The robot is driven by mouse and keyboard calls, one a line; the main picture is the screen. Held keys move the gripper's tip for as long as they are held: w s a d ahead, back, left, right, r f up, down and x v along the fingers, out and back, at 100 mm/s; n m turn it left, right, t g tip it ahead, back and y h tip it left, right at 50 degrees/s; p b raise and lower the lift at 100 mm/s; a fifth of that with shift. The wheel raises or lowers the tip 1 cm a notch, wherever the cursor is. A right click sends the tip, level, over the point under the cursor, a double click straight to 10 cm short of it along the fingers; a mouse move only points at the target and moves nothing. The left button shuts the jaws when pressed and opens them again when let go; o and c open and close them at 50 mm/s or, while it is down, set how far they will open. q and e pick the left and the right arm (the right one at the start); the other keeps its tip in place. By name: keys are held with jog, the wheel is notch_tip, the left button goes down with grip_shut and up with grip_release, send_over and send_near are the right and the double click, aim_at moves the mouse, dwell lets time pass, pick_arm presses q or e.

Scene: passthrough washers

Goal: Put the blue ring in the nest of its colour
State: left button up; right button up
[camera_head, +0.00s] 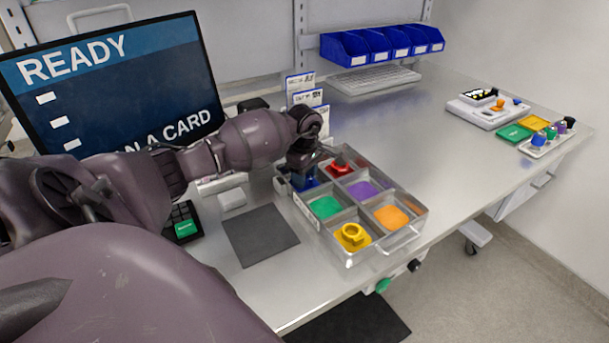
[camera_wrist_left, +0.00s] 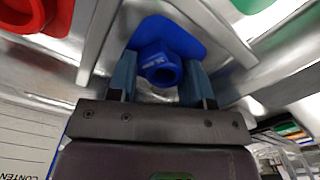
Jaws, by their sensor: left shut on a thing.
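A blue ring (camera_wrist_left: 160,70) is between the fingers of my left gripper (camera_wrist_left: 158,80), which is shut on it. In the left wrist view the blue nest (camera_wrist_left: 178,35) shows right behind the ring. I cannot tell whether the ring touches it. In the head view my left gripper (camera_head: 303,166) is at the far left corner of the clear divided tray (camera_head: 318,228), over the compartment with the blue nest (camera_head: 304,184), which it partly hides. My right gripper is not in view.
Other compartments hold a red ring (camera_head: 340,166), a yellow ring (camera_head: 352,235), and green (camera_head: 325,207), purple (camera_head: 363,190) and orange (camera_head: 391,216) nests. A screen (camera_head: 110,85) stands at left. Cards (camera_head: 303,95) stand behind the tray.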

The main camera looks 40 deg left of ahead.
pick_arm(q)
jog(key=shift+f, duration=0.15)
jog(key=o, duration=0.9)
notch_tip(320, 180, up, 12)
jog(key=shift+b, duration=0.3)
dwell(0.4)
